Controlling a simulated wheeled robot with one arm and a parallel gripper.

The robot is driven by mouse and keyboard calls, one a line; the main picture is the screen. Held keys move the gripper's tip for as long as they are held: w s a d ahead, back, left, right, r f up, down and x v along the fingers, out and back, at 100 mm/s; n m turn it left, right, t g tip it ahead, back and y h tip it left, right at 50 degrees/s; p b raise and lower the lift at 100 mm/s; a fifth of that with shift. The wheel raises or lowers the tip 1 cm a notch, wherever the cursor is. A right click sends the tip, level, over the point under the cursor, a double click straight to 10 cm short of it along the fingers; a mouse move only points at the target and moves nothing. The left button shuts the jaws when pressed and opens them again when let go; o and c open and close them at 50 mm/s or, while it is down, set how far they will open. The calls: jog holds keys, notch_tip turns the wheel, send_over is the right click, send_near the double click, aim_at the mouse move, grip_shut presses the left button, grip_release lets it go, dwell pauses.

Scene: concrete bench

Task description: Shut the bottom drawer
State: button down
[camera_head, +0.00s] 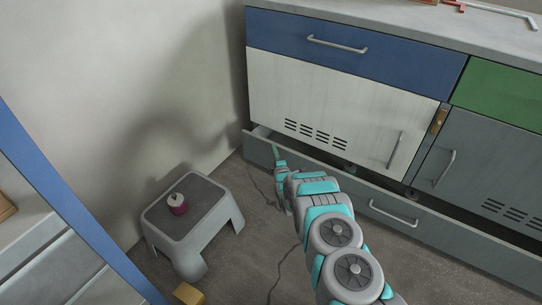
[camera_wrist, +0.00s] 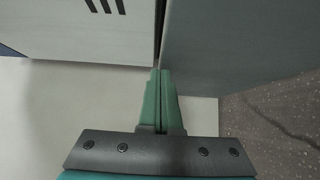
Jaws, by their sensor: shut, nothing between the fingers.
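The bottom drawer (camera_head: 345,193) is a long, low grey drawer under the white and grey cabinet fronts. It stands partly pulled out, with a dark gap behind its front panel, and carries a bar handle (camera_head: 393,212). My gripper (camera_head: 274,148) is at the left end of the drawer, close to its front panel. In the wrist view, my gripper's green fingers (camera_wrist: 160,72) are shut and empty. Their tips lie close to the edge of a grey panel (camera_wrist: 235,45), which looks like the drawer front; I cannot tell whether they touch it.
A white panel (camera_head: 330,105) with slots and a blue drawer (camera_head: 390,55) are above. A yellow block (camera_head: 188,294) is near the lower edge. Floor is open between stool and drawer.

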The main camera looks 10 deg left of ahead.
aim_at(279, 148)
jog(key=shift+w+d, duration=0.3)
jog(key=shift+w, duration=0.45)
jog(key=shift+w+d, duration=0.25)
jog(key=shift+w, duration=0.5)
jog(key=shift+s+f, duration=0.1)
